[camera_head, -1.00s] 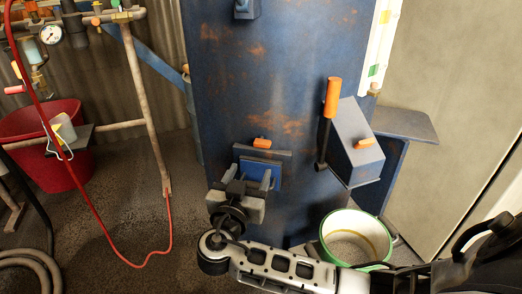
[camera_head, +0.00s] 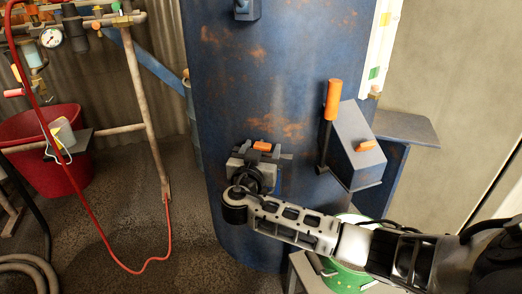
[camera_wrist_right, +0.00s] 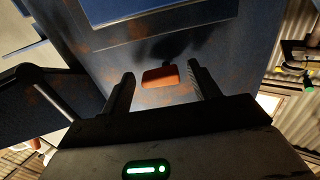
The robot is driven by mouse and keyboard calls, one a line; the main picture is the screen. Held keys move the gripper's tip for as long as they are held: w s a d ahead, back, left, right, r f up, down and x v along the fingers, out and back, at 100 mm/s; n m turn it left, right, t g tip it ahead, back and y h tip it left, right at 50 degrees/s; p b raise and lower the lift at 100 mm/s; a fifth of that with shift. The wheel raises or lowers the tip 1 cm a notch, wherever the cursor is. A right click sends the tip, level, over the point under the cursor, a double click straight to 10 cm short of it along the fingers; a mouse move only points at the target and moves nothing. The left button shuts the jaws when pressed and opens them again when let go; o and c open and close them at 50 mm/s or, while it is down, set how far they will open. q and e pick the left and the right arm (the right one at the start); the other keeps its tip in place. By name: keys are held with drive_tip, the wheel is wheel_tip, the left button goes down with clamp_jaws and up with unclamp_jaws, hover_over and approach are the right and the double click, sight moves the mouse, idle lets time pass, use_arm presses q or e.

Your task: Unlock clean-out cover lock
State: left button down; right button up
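The clean-out cover lock appears to be the small orange handle (camera_head: 262,146) on the lower front of the rusty blue pot. In the right wrist view the orange handle (camera_wrist_right: 160,76) lies between the two fingers, with a gap on each side. My right gripper (camera_head: 260,160) is at the handle in the head view. It is open in the wrist view (camera_wrist_right: 160,88), and I see no contact. My left gripper is out of view.
A green-rimmed bucket (camera_head: 345,278) sits below, partly behind my right arm. A red tub (camera_head: 45,155) and red hose are at left.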

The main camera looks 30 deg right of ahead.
drive_tip(key=c, duration=0.9)
drive_tip(key=shift+o, duration=0.2)
